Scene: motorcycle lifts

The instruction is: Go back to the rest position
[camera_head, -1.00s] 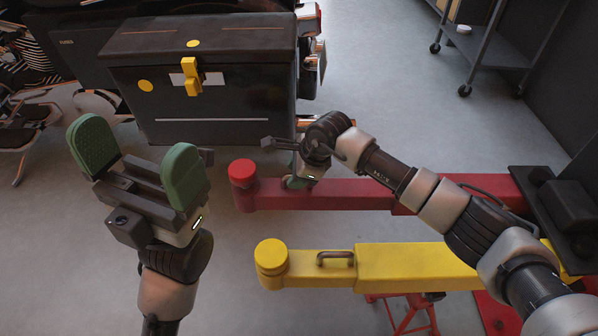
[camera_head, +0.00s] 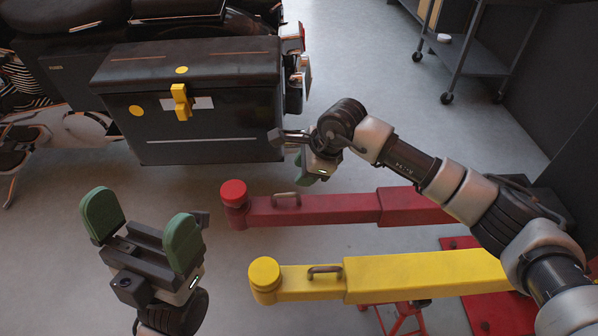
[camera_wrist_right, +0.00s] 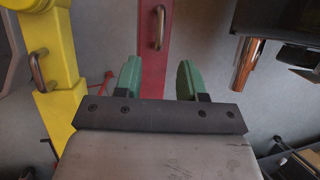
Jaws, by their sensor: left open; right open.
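My left gripper (camera_head: 142,226), with green finger pads, is open and empty at the lower left, above the bare floor. My right gripper (camera_head: 310,166) is above and beyond the red lift arm's handle, partly hidden by its own wrist; the right wrist view (camera_wrist_right: 157,80) shows its green fingers apart with nothing between them. The red lift arm (camera_head: 335,209) has a round red pad (camera_head: 233,192) and a metal handle (camera_head: 287,200). The yellow lift arm (camera_head: 400,277) lies in front of it, with its handle (camera_head: 324,272).
A dark wheeled cart (camera_head: 475,55) is at the back right. Grey floor is clear between the case and the lift arms.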

